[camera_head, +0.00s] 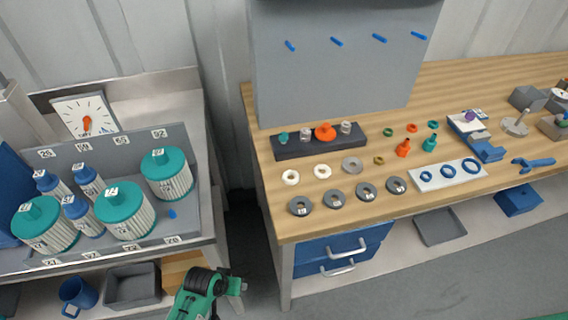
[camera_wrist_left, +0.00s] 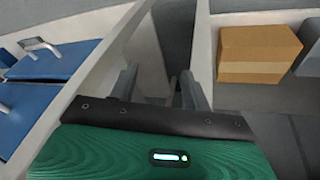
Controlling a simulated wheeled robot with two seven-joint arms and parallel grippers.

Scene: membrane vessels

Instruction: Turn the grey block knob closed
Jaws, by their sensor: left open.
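A dark grey block (camera_head: 320,143) lies at the back left of the wooden bench, below the grey panel. A teal knob (camera_head: 283,138), an orange knob (camera_head: 325,131) and two pale, clear-looking pieces stand in a row along its top. I cannot tell which is the knob named, or how far it is turned. My left gripper (camera_wrist_left: 158,88) is open and empty in the left wrist view, between the two benches, below the tabletops and far from the block. In the head view my green left arm shows at the bottom, left of the wooden bench. My right gripper is not visible.
Rings, a white tray (camera_head: 447,174) and small fittings cover much of the wooden bench (camera_head: 470,207). Teal-capped vessels (camera_head: 124,211) stand in a grey rack on the left bench. Blue drawers (camera_head: 343,250) with protruding handles and a cardboard box (camera_wrist_left: 258,54) flank my left gripper.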

